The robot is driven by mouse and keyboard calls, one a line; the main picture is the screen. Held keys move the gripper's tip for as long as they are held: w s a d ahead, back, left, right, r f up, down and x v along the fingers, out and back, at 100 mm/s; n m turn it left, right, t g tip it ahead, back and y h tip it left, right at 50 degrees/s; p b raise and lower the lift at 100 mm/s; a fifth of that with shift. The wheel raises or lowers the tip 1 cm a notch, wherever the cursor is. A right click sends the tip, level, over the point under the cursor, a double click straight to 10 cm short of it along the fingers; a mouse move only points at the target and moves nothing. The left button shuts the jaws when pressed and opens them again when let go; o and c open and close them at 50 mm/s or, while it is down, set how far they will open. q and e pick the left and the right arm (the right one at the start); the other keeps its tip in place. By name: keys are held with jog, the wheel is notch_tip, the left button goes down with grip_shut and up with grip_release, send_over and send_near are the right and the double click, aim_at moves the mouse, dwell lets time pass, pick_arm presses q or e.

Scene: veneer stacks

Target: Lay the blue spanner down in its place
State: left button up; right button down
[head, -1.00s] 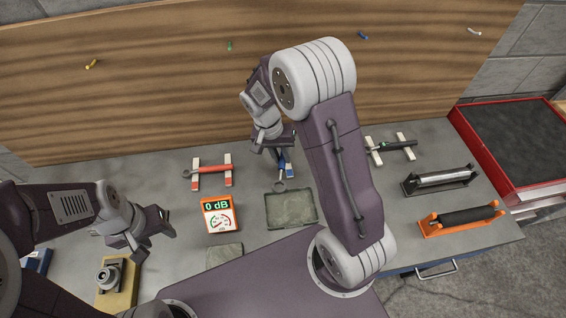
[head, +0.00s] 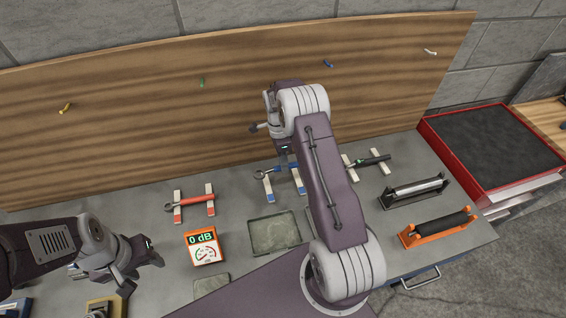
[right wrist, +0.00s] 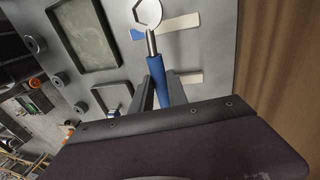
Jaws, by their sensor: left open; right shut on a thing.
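The blue spanner (right wrist: 168,84) is between the fingers of my right gripper (right wrist: 163,92) in the right wrist view, its ring end poking out beyond them. In the head view my right gripper (head: 282,156) is at the back of the bench, partly behind my own arm. The spanner's ring end (head: 259,174) points left there. Two pale rests with blue ends, a left one (head: 268,188) and a right one (head: 297,180), lie below the spanner. I cannot tell whether it touches them. My left gripper (head: 146,267) is open and empty at the front left.
A red-handled spanner (head: 190,201) lies on red-ended rests to the left. A dark-handled tool (head: 372,161) lies on rests to the right. A shallow tray (head: 252,246), an orange meter (head: 203,247) and two roller stands stand nearer. A wooden board (head: 150,130) rises behind.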

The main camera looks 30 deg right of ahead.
jog(key=shift+w+b+x, duration=0.25)
jog(key=shift+b+x, duration=0.4)
jog(key=shift+x, duration=0.45)
jog(key=shift+w+b+x, duration=0.2)
jog(key=shift+b+x, duration=0.5)
jog(key=shift+x, duration=0.4)
jog(key=shift+w+b+x, duration=0.25)
jog(key=shift+b+x, duration=0.4)
jog(key=shift+x, duration=0.45)
jog(key=shift+d+f+b, duration=0.1)
jog(key=shift+f+b, duration=0.35)
jog(key=shift+f, duration=0.25)
jog(key=c, duration=1.2)
grip_release()
jog(key=b+v, duration=0.1)
jog(key=v, duration=0.8)
jog(key=shift+b, duration=0.4)
